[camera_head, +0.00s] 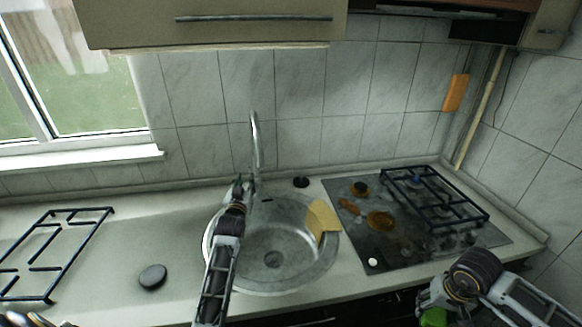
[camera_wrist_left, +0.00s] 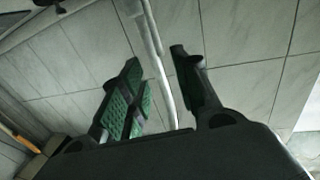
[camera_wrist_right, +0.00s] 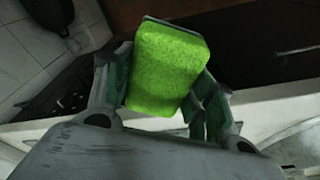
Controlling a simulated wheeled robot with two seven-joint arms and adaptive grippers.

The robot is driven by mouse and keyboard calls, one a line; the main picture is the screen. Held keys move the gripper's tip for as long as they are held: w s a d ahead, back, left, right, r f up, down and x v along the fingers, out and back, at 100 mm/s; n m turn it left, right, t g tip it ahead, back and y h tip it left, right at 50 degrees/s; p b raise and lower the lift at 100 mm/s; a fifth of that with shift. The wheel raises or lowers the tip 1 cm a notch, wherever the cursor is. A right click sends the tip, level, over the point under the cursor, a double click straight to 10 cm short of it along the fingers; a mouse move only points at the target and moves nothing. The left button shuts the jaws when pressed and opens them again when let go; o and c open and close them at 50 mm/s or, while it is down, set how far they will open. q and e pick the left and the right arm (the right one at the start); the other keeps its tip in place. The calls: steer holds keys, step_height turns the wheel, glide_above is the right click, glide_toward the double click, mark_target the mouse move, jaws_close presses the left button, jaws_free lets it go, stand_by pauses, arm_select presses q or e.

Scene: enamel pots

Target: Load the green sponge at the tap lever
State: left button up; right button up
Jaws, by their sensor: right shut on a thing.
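The green sponge (camera_wrist_right: 168,65) is bright green and sits between the fingers of my right gripper (camera_wrist_right: 158,88), which is shut on it. In the head view the sponge (camera_head: 434,317) shows partly at the bottom right, low by the counter's front edge. The chrome tap (camera_head: 256,145) rises behind the sink. My left gripper (camera_head: 243,188) is at the tap's base. In the left wrist view its fingers (camera_wrist_left: 155,75) are apart, with the tap pipe (camera_wrist_left: 152,40) seen between them. I cannot tell whether they touch it. The tap lever is not clearly visible.
A yellow cloth (camera_head: 322,218) hangs over the right rim of the round sink (camera_head: 290,275). A dirty hob (camera_head: 400,240) with a black grate (camera_head: 435,197) lies right of it. Another grate (camera_head: 50,255) and a dark disc (camera_head: 153,276) lie on the left counter.

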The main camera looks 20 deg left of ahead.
mark_target(250, 168)
arm_select(q)
steer(key=shift+p+x, duration=0.3)
steer(key=shift+x, duration=4.65)
jaws_close()
